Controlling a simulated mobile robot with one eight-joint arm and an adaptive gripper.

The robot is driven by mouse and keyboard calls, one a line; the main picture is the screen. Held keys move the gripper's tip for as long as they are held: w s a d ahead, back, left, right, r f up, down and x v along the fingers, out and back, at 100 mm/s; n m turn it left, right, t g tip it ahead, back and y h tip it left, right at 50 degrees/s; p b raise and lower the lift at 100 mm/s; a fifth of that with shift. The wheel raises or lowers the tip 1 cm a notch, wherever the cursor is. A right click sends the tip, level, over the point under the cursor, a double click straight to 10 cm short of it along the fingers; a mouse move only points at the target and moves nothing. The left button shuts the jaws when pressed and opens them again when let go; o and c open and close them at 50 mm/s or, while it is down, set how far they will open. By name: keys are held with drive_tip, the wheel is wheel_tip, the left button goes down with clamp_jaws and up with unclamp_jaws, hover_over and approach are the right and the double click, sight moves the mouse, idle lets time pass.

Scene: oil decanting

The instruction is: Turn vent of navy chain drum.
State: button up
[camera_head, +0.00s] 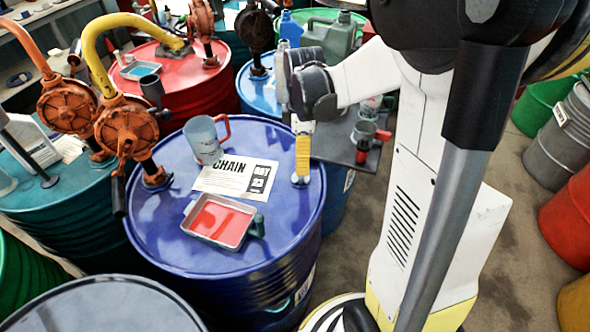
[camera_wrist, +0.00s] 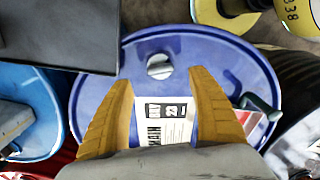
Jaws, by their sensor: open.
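The navy chain drum (camera_head: 150,225) stands in the middle of the head view, with a CHAIN card (camera_head: 236,177) on its lid. Its vent (camera_head: 299,181), a small grey knob, is near the lid's right edge. My gripper (camera_head: 303,172) points down over the vent, its yellow fingers close above it. In the wrist view the vent (camera_wrist: 159,66) shows whole, just past the open fingertips (camera_wrist: 161,80) and roughly centred between them. Nothing is between the fingers. Whether a fingertip touches the lid I cannot tell.
On the lid stand a translucent jug (camera_head: 206,140) with a red handle and a tray of red liquid (camera_head: 218,221). A rusty hand pump (camera_head: 126,127) rises at the lid's left. A dark side table (camera_head: 345,150) is behind the drum at right. Other drums crowd around.

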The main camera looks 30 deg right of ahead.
sight(301, 176)
wheel_tip(301, 176, down, 7)
drive_tip(key=shift+b, duration=1.2)
drive_tip(key=c, duration=1.2)
drive_tip(key=shift+o, duration=0.2)
